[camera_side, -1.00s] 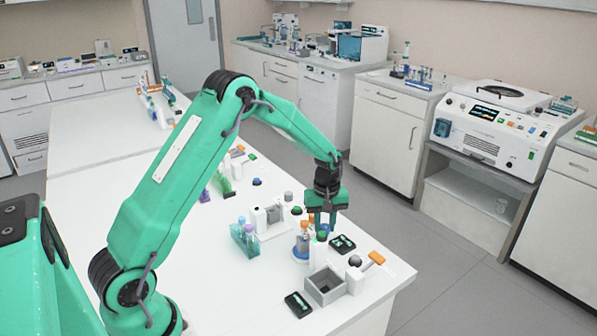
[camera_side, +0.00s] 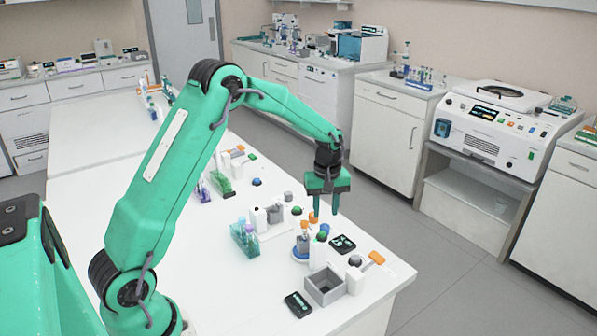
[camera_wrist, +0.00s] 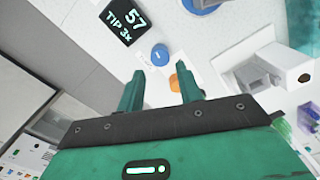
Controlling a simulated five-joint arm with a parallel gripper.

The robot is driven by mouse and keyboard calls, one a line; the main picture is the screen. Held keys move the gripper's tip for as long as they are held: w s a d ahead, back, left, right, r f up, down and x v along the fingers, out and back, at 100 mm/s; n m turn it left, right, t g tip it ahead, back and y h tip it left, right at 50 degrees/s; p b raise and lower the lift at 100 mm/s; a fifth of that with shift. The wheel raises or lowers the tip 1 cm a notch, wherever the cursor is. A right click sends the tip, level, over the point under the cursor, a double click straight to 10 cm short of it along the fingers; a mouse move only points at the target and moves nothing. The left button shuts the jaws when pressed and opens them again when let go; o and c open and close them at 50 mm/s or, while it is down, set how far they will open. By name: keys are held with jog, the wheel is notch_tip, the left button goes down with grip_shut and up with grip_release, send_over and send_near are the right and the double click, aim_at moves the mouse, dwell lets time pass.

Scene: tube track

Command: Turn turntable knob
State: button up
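My gripper (camera_side: 325,218) is open and empty, pointing down above the table's right part. In the wrist view its two green fingers (camera_wrist: 161,72) stand apart. In the wrist view the blue knob (camera_wrist: 160,55) shows just beyond the gap between the fingertips, not touched. The turntable (camera_side: 300,253), a round base with a blue rim bearing tubes, stands left of the knob. Its rim (camera_wrist: 203,3) is cut off at the wrist view's top edge.
A black display (camera_side: 342,244) lies right of the knob. An orange piece (camera_wrist: 175,84) is close by the right finger. A white bracket device (camera_side: 274,214), a tube rack (camera_side: 244,240) and a grey open box (camera_side: 325,287) stand around. The table's right edge is near.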

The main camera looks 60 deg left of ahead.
aim_at(324, 226)
jog(key=shift+r, duration=1.35)
jog(key=shift+s+d+r, duration=0.15)
jog(key=shift+s+r, duration=0.05)
jog(key=shift+r, duration=0.2)
jog(key=s+d+r+m+t, duration=0.1)
jog(key=s+d+r+m, duration=0.2)
jog(key=s+r, duration=0.35)
jog(key=s+d+r+m+t, duration=0.2)
jog(key=s+d+r+m, duration=0.1)
jog(key=s+r, duration=0.35)
jog(key=s+d+r+m+t, duration=0.1)
jog(key=s+d+m, duration=0.1)
jog(key=s, duration=0.5)
jog(key=s+d+r+m+t, duration=0.1)
jog(key=s+m, duration=0.4)
jog(key=s, duration=0.2)
jog(key=shift+s+d+t, duration=0.15)
jog(key=shift+d+t, duration=0.15)
jog(key=shift+d, duration=0.1)
